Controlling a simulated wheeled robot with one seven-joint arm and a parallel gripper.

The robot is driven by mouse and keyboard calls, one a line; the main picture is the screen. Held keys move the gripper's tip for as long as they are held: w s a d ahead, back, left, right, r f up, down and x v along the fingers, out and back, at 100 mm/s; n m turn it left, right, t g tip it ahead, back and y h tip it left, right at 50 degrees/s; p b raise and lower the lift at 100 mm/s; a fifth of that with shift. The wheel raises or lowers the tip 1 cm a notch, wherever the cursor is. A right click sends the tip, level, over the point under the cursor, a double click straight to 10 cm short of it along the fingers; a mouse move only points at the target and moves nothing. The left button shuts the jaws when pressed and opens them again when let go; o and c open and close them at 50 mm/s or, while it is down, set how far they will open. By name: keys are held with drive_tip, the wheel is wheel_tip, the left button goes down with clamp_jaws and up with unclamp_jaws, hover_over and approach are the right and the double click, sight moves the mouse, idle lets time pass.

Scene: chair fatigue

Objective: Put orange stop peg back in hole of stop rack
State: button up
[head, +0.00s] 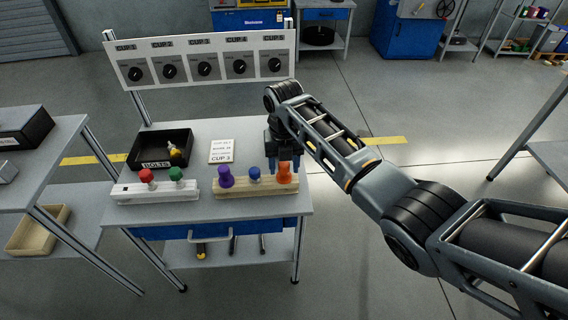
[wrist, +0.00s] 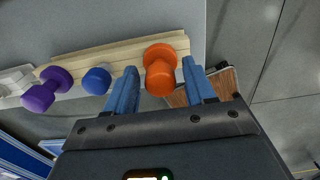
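The orange stop peg (head: 285,174) stands at the right end of the pale wooden stop rack (head: 236,209). In the wrist view the orange peg (wrist: 160,76) shows between the two blue fingers of my gripper (wrist: 160,78). The fingers are spread apart, with a gap at the left finger; the right finger is close to the peg, and contact cannot be told. In the head view my gripper (head: 285,164) is just above and behind the peg. A purple peg (head: 225,177) and a blue peg (head: 254,175) stand on the same rack. The orange peg's lower end and its hole are hidden.
A white rack (head: 155,193) with a red knob (head: 147,176) and a green knob (head: 176,174) stands left. Behind are a black bolts tray (head: 144,149) and a white card (head: 221,151). A dial panel (head: 204,60) spans the back. The bench's right edge is close.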

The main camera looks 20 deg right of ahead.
drive_tip(key=shift+o, duration=0.5)
wheel_tip(320, 180, up, 8)
drive_tip(key=shift+f, duration=0.1)
idle(0.5)
